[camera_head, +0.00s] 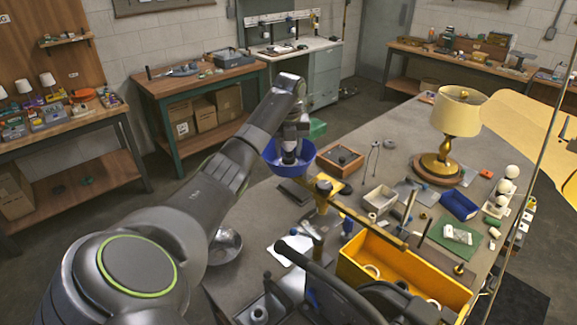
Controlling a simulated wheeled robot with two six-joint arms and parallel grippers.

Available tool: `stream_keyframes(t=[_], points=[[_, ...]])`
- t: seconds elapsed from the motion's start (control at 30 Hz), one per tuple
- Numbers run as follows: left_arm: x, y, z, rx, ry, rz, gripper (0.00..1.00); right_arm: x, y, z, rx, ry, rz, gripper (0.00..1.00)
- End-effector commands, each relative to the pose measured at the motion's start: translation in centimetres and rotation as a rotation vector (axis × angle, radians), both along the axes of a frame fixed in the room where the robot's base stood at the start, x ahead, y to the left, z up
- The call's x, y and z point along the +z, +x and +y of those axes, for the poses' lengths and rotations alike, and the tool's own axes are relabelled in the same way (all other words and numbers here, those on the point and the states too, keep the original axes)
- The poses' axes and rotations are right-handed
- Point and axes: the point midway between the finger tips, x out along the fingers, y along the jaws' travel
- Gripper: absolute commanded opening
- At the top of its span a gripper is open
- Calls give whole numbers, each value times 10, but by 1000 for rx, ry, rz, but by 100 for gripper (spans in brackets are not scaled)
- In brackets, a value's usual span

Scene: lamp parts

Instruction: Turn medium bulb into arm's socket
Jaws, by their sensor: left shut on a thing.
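My left gripper (288,158) points down in front of the blue bowl (269,152), behind and left of the brass arm (365,220). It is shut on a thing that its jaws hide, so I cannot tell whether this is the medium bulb. The arm runs slantwise above the table, with a brass, socket-like end piece (323,188) at its far left end. A gap shows between my gripper and that end piece. Round white bulbs (508,178) stand at the right of the table. My right gripper cannot be made out.
A brass lamp with a cream shade (458,112) stands at the back right. A yellow bin (352,262) is near the front, with a green mat (452,237) and a blue tray (459,205) to its right. A metal bowl (224,246) sits at the left edge.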

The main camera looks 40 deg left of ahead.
Motion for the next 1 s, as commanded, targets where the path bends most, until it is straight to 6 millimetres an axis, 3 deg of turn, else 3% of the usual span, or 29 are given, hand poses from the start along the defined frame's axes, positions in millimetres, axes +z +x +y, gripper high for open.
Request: stream_keyframes(t=[0.33,0.67,0.7,0.8,1.0], points=[[-6,-2,-1,-381,-6,9,24,0,0,0,0,0,0,36],[-6,-1,-1,-446,-4,9,24,0,0,0,0,0,0,36],[-6,-1,-1,-446,-4,9,42,0,0,0,0,0,0,36],[-5,-1,-1,-445,-3,8,55,0,0,0,0,0,0,36],[-3,0,-1,-445,-1,5,57,0,0,0,0,0,0,36]])
